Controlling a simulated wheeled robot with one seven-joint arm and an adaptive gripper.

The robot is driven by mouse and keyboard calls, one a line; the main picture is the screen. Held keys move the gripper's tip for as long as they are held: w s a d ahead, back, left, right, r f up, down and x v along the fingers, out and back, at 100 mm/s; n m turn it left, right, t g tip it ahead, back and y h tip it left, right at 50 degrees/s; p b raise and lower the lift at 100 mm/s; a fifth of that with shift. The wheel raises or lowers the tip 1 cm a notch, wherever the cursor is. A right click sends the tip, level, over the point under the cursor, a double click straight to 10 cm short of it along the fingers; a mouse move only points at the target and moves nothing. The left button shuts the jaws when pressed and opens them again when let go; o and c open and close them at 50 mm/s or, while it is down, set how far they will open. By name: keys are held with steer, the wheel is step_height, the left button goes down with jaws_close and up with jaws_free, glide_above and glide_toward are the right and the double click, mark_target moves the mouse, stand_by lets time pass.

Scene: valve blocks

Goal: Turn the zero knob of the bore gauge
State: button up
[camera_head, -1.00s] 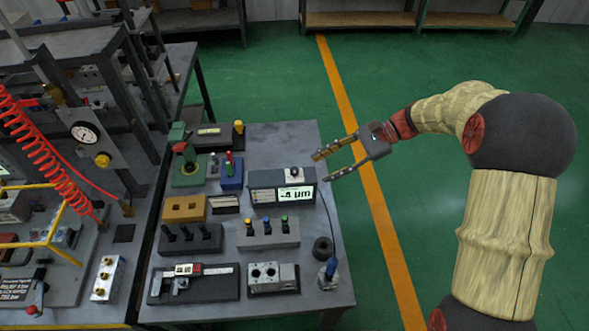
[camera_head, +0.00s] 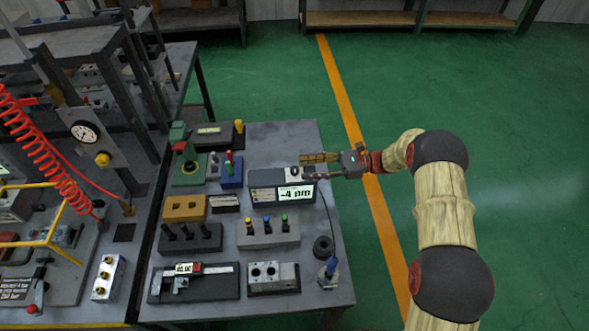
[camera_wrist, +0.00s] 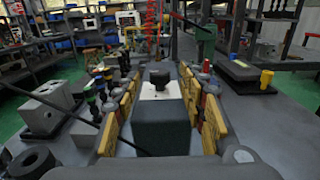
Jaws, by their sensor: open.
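The bore gauge readout box (camera_head: 265,195) stands on the grey table, its lit display reading "-4 µm". On its top is a small white plate with a dark zero knob (camera_head: 294,172). In the wrist view the black knob (camera_wrist: 160,80) stands upright on the white plate, ahead between my fingers. The box (camera_wrist: 161,128) also shows below it. My gripper (camera_head: 309,166) is open, with its yellow fingers pointing left at knob height. In the wrist view its fingers (camera_wrist: 165,112) flank the box on both sides. Contact with the knob is not visible.
A block with colored plungers (camera_head: 268,234), a caliper (camera_head: 193,283) and a metal block (camera_head: 273,278) lie nearer on the table. A black ring (camera_head: 323,247) and blue-topped probe (camera_head: 329,272) are at the right edge.

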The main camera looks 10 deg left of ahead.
mark_target(295, 169)
steer(key=x, duration=0.5)
steer(key=c, duration=0.3)
jaws_close()
